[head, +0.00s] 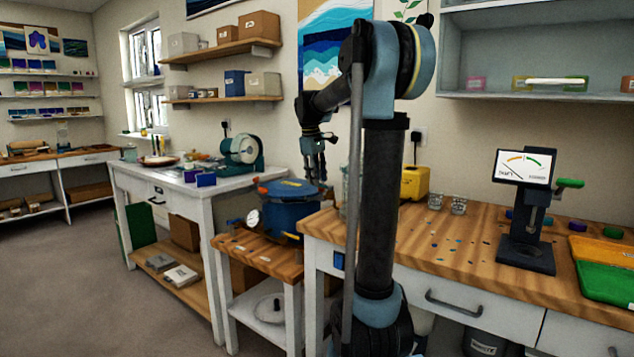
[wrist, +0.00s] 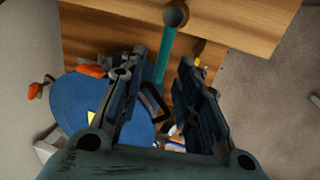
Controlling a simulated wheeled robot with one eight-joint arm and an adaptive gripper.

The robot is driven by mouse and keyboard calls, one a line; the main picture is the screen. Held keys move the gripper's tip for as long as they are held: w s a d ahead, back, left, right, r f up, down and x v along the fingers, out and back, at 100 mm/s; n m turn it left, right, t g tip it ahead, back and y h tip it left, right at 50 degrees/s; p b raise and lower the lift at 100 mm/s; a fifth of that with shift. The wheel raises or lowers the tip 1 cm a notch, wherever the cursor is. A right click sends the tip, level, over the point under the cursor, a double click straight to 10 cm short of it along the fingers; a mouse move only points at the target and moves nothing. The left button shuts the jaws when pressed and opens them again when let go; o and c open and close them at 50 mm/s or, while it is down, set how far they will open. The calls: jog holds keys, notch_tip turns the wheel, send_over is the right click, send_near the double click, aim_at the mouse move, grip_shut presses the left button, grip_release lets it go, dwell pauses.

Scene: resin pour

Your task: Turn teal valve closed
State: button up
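The blue pressure pot (head: 290,217) stands on a small wooden-topped stand, with orange clamps at its lid. Its blue lid (wrist: 75,110) fills the left of the wrist view. The teal valve (wrist: 164,55) shows in the wrist view as a teal bar with a dark round end, at the pot's edge. In the head view I cannot make the valve out. My gripper (head: 316,172) points down just above the pot. In the wrist view my gripper (wrist: 157,72) is open, with the teal bar showing between and beyond its fingertips. I cannot tell whether they touch it.
A white gauge (head: 253,217) sits at the pot's left side. The wooden workbench (head: 450,240) on the right holds a yellow box (head: 415,183), glass cups (head: 458,205) and a dial press (head: 525,210). A white table (head: 150,178) stands left of the pot. Open floor lies at left.

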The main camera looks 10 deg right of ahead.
jog(key=shift+d+f, duration=0.1)
jog(key=shift+f, duration=0.6)
jog(key=shift+c, duration=0.3)
grip_shut()
